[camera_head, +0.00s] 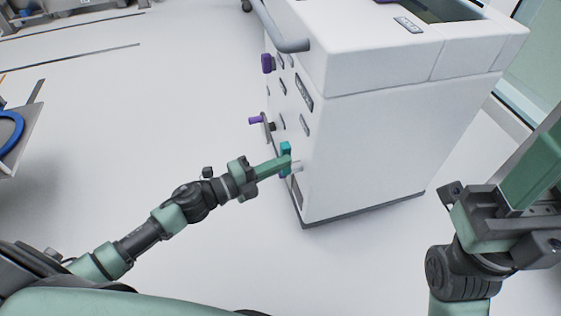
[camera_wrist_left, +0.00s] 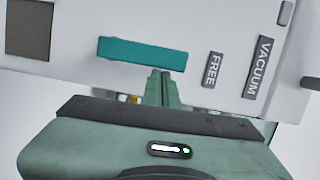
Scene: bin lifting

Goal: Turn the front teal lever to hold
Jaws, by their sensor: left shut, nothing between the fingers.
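The teal lever (camera_head: 286,148) sticks out low on the near left side of the white machine. In the left wrist view the teal lever (camera_wrist_left: 140,53) is a long bar lying across the picture, beside a label reading FREE (camera_wrist_left: 212,69). My left gripper (camera_head: 286,163) is shut and empty. Its fingertips (camera_wrist_left: 160,76) are right at the lever, near the lever's label-side end; I cannot tell if they touch it. My right gripper (camera_head: 525,185) shows partly at the right edge, away from the lever, and its fingertips are not clear.
The white machine (camera_head: 375,150) stands on the floor, with a grey handle (camera_head: 285,38) above. Purple levers (camera_head: 267,63) sit farther along its side. A VACUUM label (camera_wrist_left: 258,68) is near FREE.

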